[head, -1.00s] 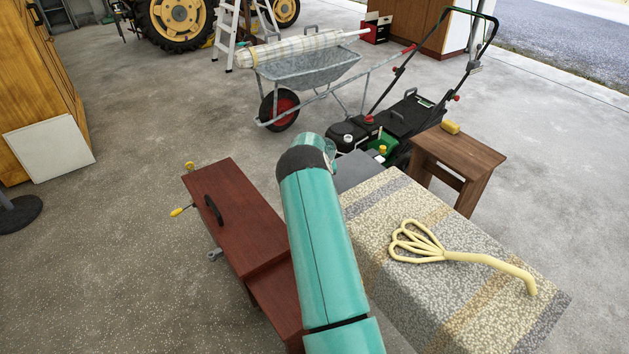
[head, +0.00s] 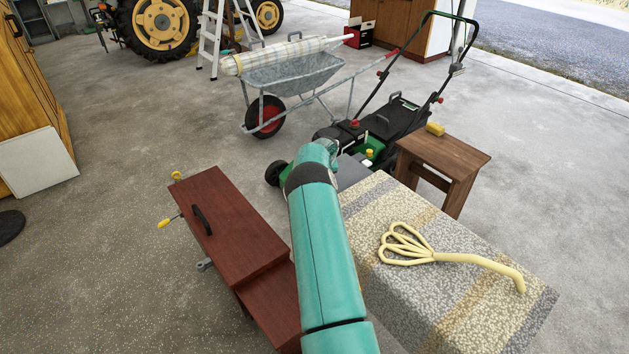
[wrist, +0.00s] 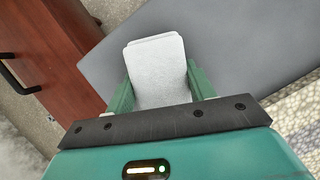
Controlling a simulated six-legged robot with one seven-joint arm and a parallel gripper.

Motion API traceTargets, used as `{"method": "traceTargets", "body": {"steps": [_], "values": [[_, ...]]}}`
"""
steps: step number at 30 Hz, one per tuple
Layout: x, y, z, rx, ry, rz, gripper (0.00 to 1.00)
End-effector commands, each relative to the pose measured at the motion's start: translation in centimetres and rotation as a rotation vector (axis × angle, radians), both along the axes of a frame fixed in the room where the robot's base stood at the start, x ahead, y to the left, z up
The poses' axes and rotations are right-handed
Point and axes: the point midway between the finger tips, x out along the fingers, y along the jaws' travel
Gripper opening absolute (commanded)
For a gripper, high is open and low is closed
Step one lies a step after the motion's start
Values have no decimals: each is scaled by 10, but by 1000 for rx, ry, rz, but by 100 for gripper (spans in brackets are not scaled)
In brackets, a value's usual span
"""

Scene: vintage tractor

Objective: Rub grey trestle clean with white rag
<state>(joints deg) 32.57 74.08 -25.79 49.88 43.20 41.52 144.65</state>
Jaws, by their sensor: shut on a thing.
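In the wrist view my gripper (wrist: 160,88) is shut on the white rag (wrist: 158,70), a pale folded pad between its two green fingers. The grey trestle (wrist: 230,35) shows as a flat dark grey top beyond and beside the rag. I cannot tell whether the rag touches it. In the head view a small part of the trestle (head: 352,170) shows just right of my teal arm. My arm hides the gripper and rag there.
A red-brown wooden chest (head: 225,225) stands close on the left. A speckled, striped block (head: 450,290) with a cream beater-like tool (head: 440,255) on it is close on the right. A brown stool (head: 445,160), lawnmower (head: 385,125) and wheelbarrow (head: 290,75) stand beyond.

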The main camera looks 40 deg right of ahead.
Motion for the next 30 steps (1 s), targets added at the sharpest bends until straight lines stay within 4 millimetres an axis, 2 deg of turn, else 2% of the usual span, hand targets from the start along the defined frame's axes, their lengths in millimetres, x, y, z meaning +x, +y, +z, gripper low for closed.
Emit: {"method": "traceTargets", "body": {"steps": [8,21,30], "values": [[-3,-12,-1,1,3,-1,36],[-5,-44,3,-1,0,0,36],[-4,-42,0,1,-2,-1,36]]}}
